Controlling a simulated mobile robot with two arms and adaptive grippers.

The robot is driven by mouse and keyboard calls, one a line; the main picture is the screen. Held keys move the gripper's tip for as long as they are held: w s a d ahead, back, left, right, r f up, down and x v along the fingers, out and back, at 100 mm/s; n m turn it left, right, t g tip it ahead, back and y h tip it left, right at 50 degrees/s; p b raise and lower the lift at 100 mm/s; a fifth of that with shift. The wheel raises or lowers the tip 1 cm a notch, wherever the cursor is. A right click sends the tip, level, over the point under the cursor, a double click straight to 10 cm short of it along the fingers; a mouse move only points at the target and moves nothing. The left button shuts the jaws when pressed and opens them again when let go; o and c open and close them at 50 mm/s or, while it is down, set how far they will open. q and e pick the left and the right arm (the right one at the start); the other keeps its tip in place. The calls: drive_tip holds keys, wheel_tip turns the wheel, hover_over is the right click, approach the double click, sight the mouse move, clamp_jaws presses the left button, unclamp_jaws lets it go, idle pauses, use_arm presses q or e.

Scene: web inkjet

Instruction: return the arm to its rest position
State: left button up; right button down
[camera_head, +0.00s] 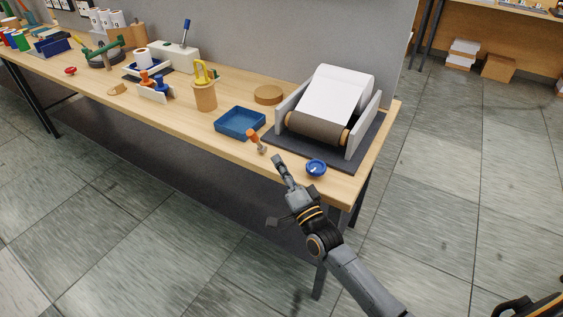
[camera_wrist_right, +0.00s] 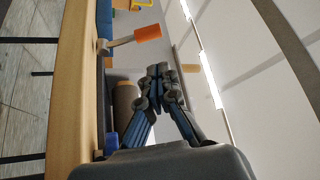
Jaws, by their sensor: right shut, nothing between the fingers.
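My right arm (camera_head: 355,275) comes in from the lower right in the head view. My right gripper (camera_head: 281,172) is at the front edge of the wooden table (camera_head: 190,119), between an orange-handled tool (camera_head: 256,139) and a blue round knob (camera_head: 316,167). In the wrist view the fingers of my right gripper (camera_wrist_right: 160,75) meet at their tips and hold nothing. The orange-handled tool also shows there (camera_wrist_right: 135,38), apart from the fingers. My left gripper is in neither view.
A roller machine with white paper (camera_head: 335,95) stands at the table's right end. A blue tray (camera_head: 239,122) lies left of it. A container with a yellow handle (camera_head: 204,95) and other items stand farther left. The floor in front of the table is clear.

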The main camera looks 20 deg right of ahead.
drive_tip(key=s+a+f+n+g, duration=0.4)
drive_tip(key=s+f+n+g, duration=0.45)
drive_tip(key=s+f, duration=0.4)
drive_tip(key=s+d+f+n+g+h, duration=0.1)
drive_tip(key=s+d+n+g+h, duration=0.2)
drive_tip(key=s, duration=0.7)
drive_tip(key=s+d+f+n+g, duration=0.1)
drive_tip(key=s+d+g, duration=0.2)
drive_tip(key=s+g, duration=0.5)
drive_tip(key=s+f, duration=0.2)
drive_tip(key=f, duration=1.1)
drive_tip(key=s+f, duration=0.3)
drive_tip(key=f, duration=1)
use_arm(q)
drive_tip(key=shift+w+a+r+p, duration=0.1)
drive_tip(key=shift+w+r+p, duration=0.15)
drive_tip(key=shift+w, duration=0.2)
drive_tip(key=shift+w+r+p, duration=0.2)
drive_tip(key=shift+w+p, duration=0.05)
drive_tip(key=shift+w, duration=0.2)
use_arm(e)
drive_tip(key=s+d+f, duration=0.3)
drive_tip(key=s+f, duration=1.2)
drive_tip(key=s, duration=0.1)
drive_tip(key=shift+s+h, duration=0.15)
drive_tip(key=shift+h, duration=0.25)
drive_tip(key=shift+f+n+g, duration=0.1)
drive_tip(key=shift+n+g, duration=0.15)
